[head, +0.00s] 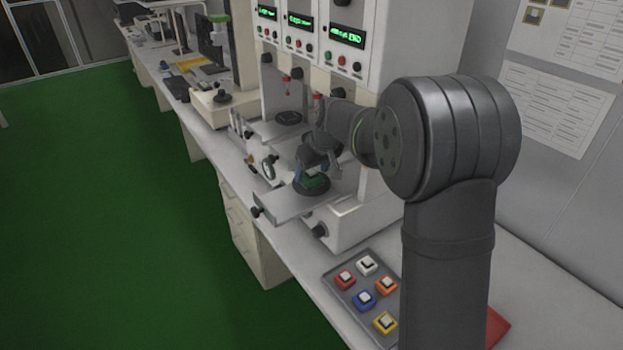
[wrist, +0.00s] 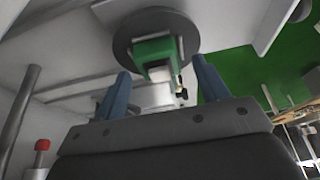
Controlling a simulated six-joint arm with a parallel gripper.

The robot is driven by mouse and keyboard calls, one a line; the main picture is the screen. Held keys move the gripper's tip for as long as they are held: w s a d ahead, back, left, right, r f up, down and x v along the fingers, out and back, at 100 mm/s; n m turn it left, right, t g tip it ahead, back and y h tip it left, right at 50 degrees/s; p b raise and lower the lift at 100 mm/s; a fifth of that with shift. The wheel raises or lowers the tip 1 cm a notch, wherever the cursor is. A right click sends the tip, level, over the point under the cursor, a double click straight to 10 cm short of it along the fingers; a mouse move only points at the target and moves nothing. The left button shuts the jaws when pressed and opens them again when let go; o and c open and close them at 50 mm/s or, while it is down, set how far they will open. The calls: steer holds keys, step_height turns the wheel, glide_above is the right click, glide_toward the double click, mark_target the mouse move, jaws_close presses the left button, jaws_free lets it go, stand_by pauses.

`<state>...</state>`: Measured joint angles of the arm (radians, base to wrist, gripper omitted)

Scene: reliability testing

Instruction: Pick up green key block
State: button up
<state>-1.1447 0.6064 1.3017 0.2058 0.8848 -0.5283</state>
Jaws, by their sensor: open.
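The green key block (wrist: 153,50) sits on a dark round disc (wrist: 187,27) in the wrist view. In the head view the green block (head: 313,181) shows on the dark disc (head: 312,188) of the tester's front platform, partly covered by my gripper. My gripper (head: 305,165) is at the block, above the disc. In the wrist view my gripper (wrist: 158,80) is open, with one blue-grey finger at each side of the block's lower part in the picture. I cannot tell whether either finger touches the block.
A grey tray (head: 341,262) with several coloured key blocks lies on the bench at the front. The tester (head: 357,90) with green displays stands close behind my gripper. A red-tipped plunger (wrist: 42,145) shows at the wrist view's lower left. Another machine (head: 213,106) stands farther left.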

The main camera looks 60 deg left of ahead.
steer(key=shift+a+f, duration=0.1)
steer(key=shift+f, duration=0.1)
steer(key=shift+c, duration=0.2)
steer(key=c, duration=1.1)
steer(key=shift+o, duration=0.2)
steer(key=shift+r, duration=0.2)
